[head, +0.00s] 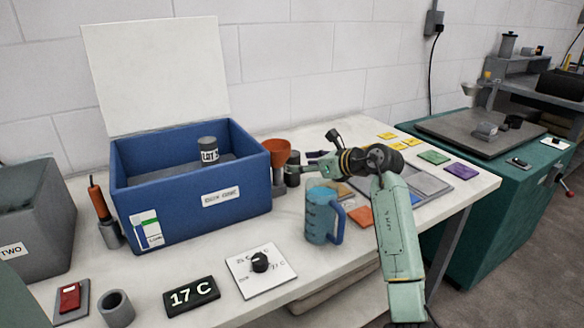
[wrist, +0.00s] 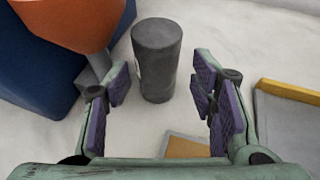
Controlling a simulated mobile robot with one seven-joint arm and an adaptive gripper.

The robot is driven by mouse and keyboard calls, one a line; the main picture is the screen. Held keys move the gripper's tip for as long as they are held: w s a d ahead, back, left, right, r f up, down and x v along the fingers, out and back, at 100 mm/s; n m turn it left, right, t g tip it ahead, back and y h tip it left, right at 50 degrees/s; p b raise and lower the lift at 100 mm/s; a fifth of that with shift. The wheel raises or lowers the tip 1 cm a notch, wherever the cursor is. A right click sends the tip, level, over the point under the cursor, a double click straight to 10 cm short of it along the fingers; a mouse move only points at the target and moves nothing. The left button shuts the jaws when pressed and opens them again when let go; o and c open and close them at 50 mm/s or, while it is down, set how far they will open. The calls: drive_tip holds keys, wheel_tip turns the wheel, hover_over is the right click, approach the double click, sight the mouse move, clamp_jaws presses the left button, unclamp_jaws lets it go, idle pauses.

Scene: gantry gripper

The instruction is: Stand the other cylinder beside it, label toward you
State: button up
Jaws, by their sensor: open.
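One grey cylinder (head: 208,146) stands upright inside the blue box (head: 190,196), its printed white label facing the head camera. The other, a dark grey cylinder (head: 292,176), stands upright on the bench just right of the box, partly hidden by my gripper. In the wrist view this cylinder (wrist: 157,55) is ahead of the fingertips, roughly between their lines. Only a pale sliver of its label shows on its left side. My gripper (wrist: 160,84) is open and empty, with purple pads either side. In the head view my gripper (head: 299,170) is low beside the box.
An orange funnel (head: 279,151) on a grey stand is close left of the bench cylinder. A blue mug (head: 321,216) stands in front of my gripper. The box's white lid (head: 155,70) is raised. Coloured tiles and a grey tray (head: 428,183) lie to the right.

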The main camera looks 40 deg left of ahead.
sight(298, 164)
drive_tip(key=p+x, duration=0.2)
drive_tip(key=x, duration=0.2)
drive_tip(key=shift+s+a+r, duration=0.1)
drive_tip(key=shift+s+a, duration=0.1)
drive_tip(key=shift+w+a+f, duration=0.1)
drive_tip(key=shift+a+f, duration=0.25)
drive_tip(key=shift+a, duration=0.15)
drive_tip(key=shift+c, duration=0.3)
drive_tip(key=shift+r, duration=0.1)
clamp_jaws()
